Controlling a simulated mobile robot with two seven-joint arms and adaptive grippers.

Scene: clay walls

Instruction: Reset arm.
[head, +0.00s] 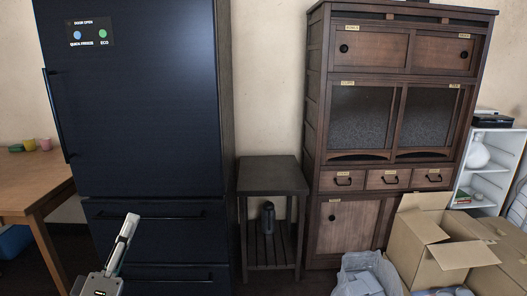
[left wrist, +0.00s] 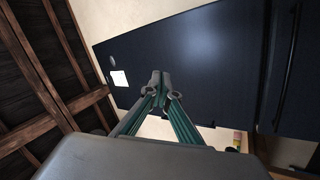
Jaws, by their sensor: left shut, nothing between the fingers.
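My left gripper (head: 128,232) shows at the bottom left of the head view, in front of the lower drawers of a dark blue fridge. In the left wrist view the left gripper (left wrist: 160,78) has its fingertips together with nothing between them. The fridge (head: 140,110) fills much of the left of the head view, its door closed. The fridge (left wrist: 200,60) also lies beyond the fingers in the left wrist view, seen tilted. My right gripper is in neither view.
A small dark side table (head: 272,175) with a dark bottle-like object (head: 267,218) on its lower shelf stands right of the fridge. A tall wooden cabinet (head: 312,130) stands beyond it. Open cardboard boxes (head: 440,255) sit at lower right. A wooden table (head: 30,185) is at left.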

